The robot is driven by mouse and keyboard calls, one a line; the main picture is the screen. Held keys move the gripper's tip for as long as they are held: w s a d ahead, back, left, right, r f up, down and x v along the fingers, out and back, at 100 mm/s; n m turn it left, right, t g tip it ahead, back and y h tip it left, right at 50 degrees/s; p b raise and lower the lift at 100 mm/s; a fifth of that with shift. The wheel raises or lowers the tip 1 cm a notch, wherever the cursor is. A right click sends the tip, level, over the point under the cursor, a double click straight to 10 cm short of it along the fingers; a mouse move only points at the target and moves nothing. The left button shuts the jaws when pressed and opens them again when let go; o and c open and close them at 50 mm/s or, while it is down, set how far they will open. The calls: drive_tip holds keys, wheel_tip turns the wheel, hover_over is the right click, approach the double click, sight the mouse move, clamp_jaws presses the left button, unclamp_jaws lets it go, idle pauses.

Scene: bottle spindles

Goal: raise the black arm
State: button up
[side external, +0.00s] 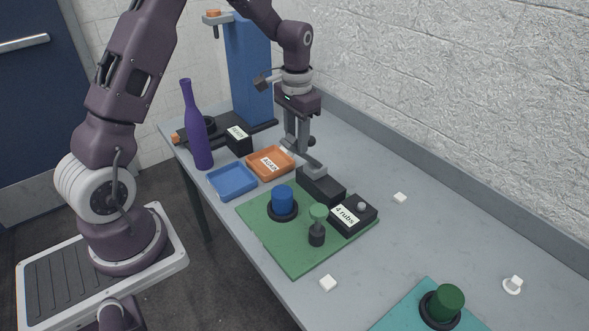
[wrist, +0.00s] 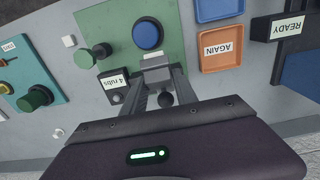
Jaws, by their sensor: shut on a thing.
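The black arm (side external: 321,187) is a dark block at the back edge of the green mat (side external: 292,258). A grey piece (side external: 315,171) sits on it, and a dark ball (side external: 311,141) shows above. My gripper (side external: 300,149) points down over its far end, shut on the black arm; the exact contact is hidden. In the wrist view the ball (wrist: 166,99) lies between the fingers of my gripper (wrist: 165,82), with the grey piece (wrist: 156,62) just beyond the tips.
The mat holds a blue knob (side external: 283,199), a green-topped spindle (side external: 318,220) and a "4 rubs" box (side external: 352,216). Blue (side external: 232,182) and orange (side external: 284,169) trays, a purple bottle (side external: 195,130) and a blue tower (side external: 250,75) stand behind.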

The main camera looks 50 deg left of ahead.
drive_tip(key=shift+w+r, duration=0.15)
drive_tip(key=shift+w, duration=0.05)
drive_tip(key=shift+w+r, duration=0.3)
drive_tip(key=shift+w, duration=0.35)
drive_tip(key=shift+w+r, duration=0.3)
drive_tip(key=shift+w, duration=0.3)
drive_tip(key=shift+w, duration=0.1)
drive_tip(key=shift+w+r, duration=0.15)
drive_tip(key=shift+w, duration=0.5)
drive_tip(key=shift+w+r, duration=0.15)
drive_tip(key=shift+w, duration=0.5)
drive_tip(key=shift+w, duration=1.45)
drive_tip(key=shift+c, duration=0.4)
